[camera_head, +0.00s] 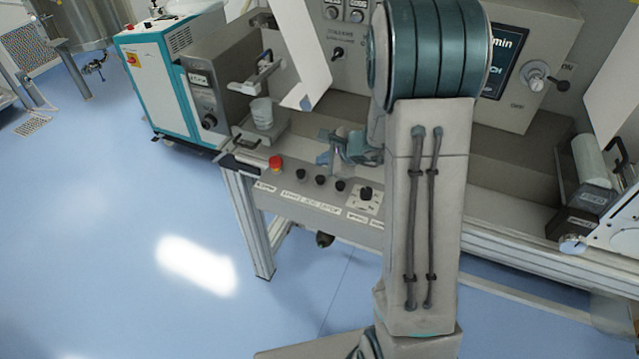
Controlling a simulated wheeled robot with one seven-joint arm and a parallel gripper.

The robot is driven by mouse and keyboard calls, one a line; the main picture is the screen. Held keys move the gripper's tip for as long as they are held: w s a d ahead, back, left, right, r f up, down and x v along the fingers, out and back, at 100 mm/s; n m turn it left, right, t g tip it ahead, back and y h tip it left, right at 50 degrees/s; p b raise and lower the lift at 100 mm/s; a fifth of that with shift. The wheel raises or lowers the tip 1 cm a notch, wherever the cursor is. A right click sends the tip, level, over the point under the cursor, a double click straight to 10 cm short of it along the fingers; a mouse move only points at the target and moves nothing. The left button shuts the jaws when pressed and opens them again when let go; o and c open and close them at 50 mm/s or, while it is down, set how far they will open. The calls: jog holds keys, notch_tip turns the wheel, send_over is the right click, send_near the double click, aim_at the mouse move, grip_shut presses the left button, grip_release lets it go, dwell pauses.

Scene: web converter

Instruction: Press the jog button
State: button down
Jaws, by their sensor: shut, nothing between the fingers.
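The control panel (285,185) runs along the front of the machine's bench. It carries a red mushroom button (275,162) at its left end and several black buttons to the right. The middle black button (320,180) sits above labels too small to read surely; one seems to say jog. My gripper (324,157) is shut and empty. My arm hides the panel's right part.
A black knob on a white plate (362,200) is right of the buttons. A teal and white cabinet (165,85) stands at the left. The blue floor (120,250) is clear in front.

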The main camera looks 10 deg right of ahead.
aim_at(324, 180)
jog(key=shift+f+b, duration=1.3)
jog(key=shift+f, duration=0.25)
dwell(0.9)
jog(key=shift+f+b, duration=0.45)
jog(key=shift+b, duration=0.25)
